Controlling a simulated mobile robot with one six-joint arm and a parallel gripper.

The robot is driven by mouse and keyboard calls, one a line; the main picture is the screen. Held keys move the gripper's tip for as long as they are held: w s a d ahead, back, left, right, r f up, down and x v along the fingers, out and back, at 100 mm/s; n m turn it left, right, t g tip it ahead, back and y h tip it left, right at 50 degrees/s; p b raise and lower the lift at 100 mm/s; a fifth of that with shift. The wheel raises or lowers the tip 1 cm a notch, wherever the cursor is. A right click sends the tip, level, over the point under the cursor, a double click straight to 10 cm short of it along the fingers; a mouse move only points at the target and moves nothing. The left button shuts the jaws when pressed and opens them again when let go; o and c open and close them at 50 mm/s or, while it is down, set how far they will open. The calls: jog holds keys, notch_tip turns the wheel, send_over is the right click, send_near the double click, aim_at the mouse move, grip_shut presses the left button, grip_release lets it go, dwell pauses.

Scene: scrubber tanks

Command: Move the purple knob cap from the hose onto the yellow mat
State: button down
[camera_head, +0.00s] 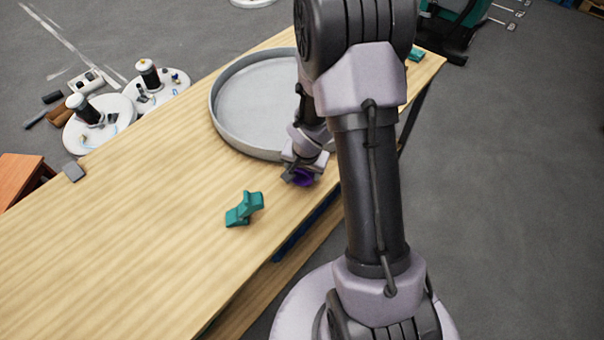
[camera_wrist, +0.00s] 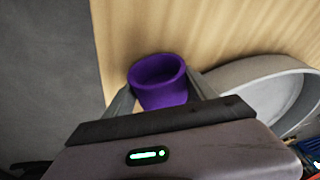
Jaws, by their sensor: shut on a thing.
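The purple knob cap (camera_wrist: 160,88) is a cup-like ring, held between the two fingers of my gripper (camera_wrist: 162,92) in the wrist view. My gripper is shut on it. I cannot tell whether the cap touches the table. I see no hose and no yellow mat in either view; my arm hides part of the table.
The wooden table (camera_head: 130,215) carries a large round grey tray (camera_head: 222,118), a teal clip-like part (camera_head: 244,209) and a small grey block (camera_head: 74,171). Another teal piece (camera_head: 415,55) lies at the far end. The table's left part is mostly clear. White discs with bottles stand beyond it.

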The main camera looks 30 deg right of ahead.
jog(key=shift+p, duration=0.3)
jog(key=shift+w+f, duration=0.1)
jog(key=shift+f, duration=0.1)
jog(key=shift+c, duration=1.4)
grip_release()
jog(key=shift+r, duration=0.15)
